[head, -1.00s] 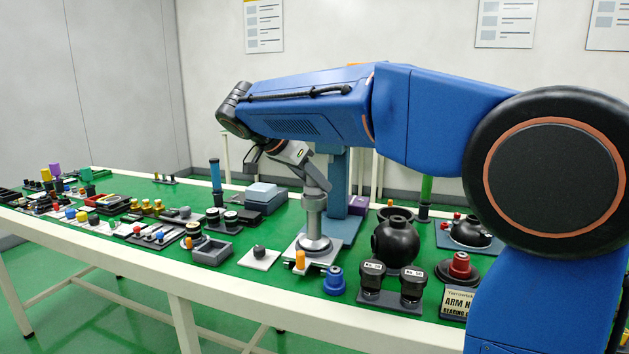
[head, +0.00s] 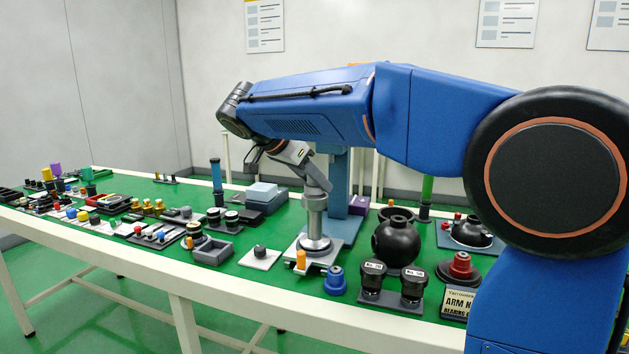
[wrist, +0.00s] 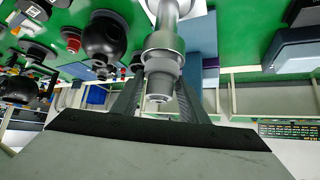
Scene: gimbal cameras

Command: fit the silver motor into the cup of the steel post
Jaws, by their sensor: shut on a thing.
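The steel post (head: 314,222) stands upright on a plate near the middle of the table, with its cup (head: 315,202) at the top. My gripper (wrist: 158,98) is shut on the silver motor (wrist: 158,85), with one finger on each side of it. In the wrist view, the motor is in line with the post's cup (wrist: 164,46) and appears to meet it. How deep it sits in the cup cannot be told. In the head view, my wrist partly hides the motor and the fingers above the post.
A black ball-shaped housing (head: 396,241) stands right of the post. Two black labelled parts (head: 393,288) are in front of it. A blue column (head: 347,180) rises close behind the post. A white plate with a dark knob (head: 260,257) is to the left.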

